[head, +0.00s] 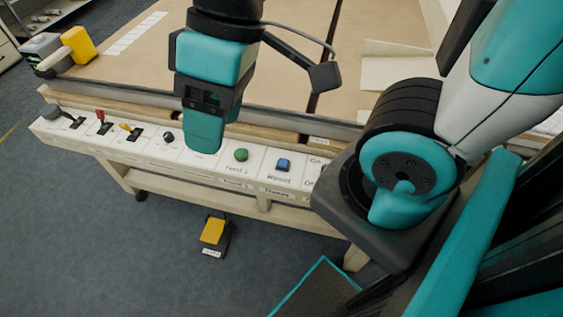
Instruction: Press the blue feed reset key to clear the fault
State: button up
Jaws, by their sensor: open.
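The blue key (283,164) is a small square button on the white control strip (262,174) along the front edge of the table. A label that seems to read "Reset" is printed below it. My gripper (203,142) points down over the strip, to the left of the blue key and of the round green button (241,155), apart from the blue key. Its near teal finger hides part of the strip behind it. The jaws are open, and nothing shows between them. I cannot tell how high the fingertips are above the strip.
Left along the strip are a dark knob (168,137) and yellow (130,131), red (102,120) and black (62,116) levers. My arm covers the strip's right end. A yellow pedal (213,231) lies on the floor. Brown sheet (150,65) covers the tabletop; a yellow-and-grey device (78,45) stands back left.

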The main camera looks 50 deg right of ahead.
dwell(0.3)
grip_shut()
dwell(1.6)
